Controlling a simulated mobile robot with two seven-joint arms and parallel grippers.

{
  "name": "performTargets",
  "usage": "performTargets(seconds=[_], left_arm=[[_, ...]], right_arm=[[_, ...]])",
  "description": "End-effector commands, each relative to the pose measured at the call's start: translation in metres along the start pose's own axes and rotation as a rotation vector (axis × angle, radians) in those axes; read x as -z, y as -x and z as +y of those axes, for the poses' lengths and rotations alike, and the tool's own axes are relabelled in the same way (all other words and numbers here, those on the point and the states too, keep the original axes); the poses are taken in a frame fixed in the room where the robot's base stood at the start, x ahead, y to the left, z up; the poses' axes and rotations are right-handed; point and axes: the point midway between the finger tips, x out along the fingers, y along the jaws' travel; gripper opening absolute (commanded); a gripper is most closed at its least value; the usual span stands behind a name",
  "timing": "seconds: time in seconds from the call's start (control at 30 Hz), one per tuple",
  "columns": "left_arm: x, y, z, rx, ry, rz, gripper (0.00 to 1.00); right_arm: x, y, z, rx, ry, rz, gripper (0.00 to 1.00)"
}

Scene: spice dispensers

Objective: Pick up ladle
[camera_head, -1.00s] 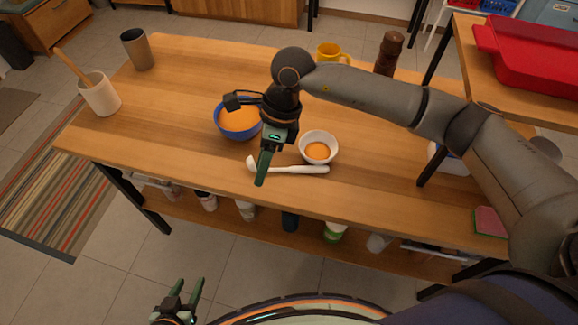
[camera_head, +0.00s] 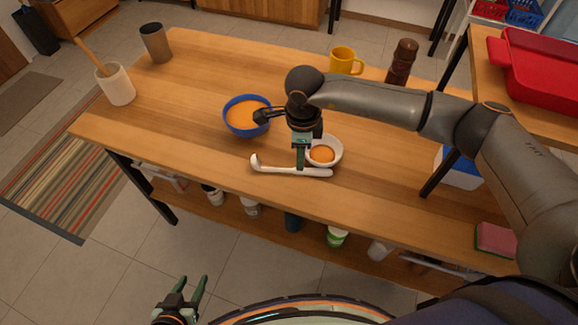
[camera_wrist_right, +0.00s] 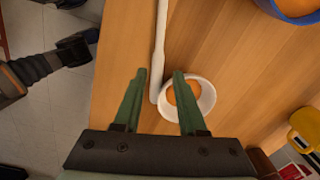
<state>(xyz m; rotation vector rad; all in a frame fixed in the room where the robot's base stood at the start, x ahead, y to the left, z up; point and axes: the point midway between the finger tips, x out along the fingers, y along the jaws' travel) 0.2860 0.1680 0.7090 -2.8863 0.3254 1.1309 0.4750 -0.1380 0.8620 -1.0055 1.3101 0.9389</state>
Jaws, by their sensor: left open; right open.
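The white ladle (camera_head: 285,170) lies on the wooden table near its front edge, bowl end to the left, handle to the right. My right gripper (camera_head: 301,163) is open, pointing down over the ladle's handle. In the right wrist view the ladle handle (camera_wrist_right: 158,48) runs between the open fingertips (camera_wrist_right: 159,73); I cannot tell how high they are above it. A small white bowl with orange contents (camera_head: 335,148) stands right behind the handle, close to the gripper; one finger overlaps the bowl (camera_wrist_right: 208,100) in the wrist view. My left gripper (camera_head: 192,292) is open and empty, low in front of the table.
A blue bowl of orange contents (camera_head: 236,131) stands behind the ladle. A yellow mug (camera_head: 343,58), a brown grinder (camera_head: 402,62), a grey cup (camera_head: 155,43) and a white crock (camera_head: 118,86) stand farther off. The table (camera_head: 180,120) is clear left of the ladle.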

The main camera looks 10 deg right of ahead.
Motion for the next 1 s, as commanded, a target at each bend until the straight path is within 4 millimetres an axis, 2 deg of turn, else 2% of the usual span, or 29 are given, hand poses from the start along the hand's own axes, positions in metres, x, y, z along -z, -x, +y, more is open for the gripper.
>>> performTargets(seconds=[0.3,0.6,0.9,0.97,1.0], left_arm=[[0.006,0.005,0.0,0.0,0.0,0.001,0.49],[0.006,0.005,0.0,0.0,0.0,0.0,0.49],[0.006,0.005,0.0,0.0,0.0,0.001,0.49],[0.006,0.005,0.0,0.0,0.0,0.001,0.49],[0.006,0.005,0.0,0.0,0.0,0.001,0.49]], right_arm=[[0.004,-0.044,0.004,-0.004,0.0,0.002,0.41],[0.004,-0.049,0.003,-0.001,0.0,0.0,0.41],[0.004,-0.048,0.003,-0.001,0.0,0.0,0.07],[0.004,-0.048,0.003,-0.001,0.0,0.0,0.0],[0.004,-0.048,0.003,-0.001,0.0,0.0,0.0]])
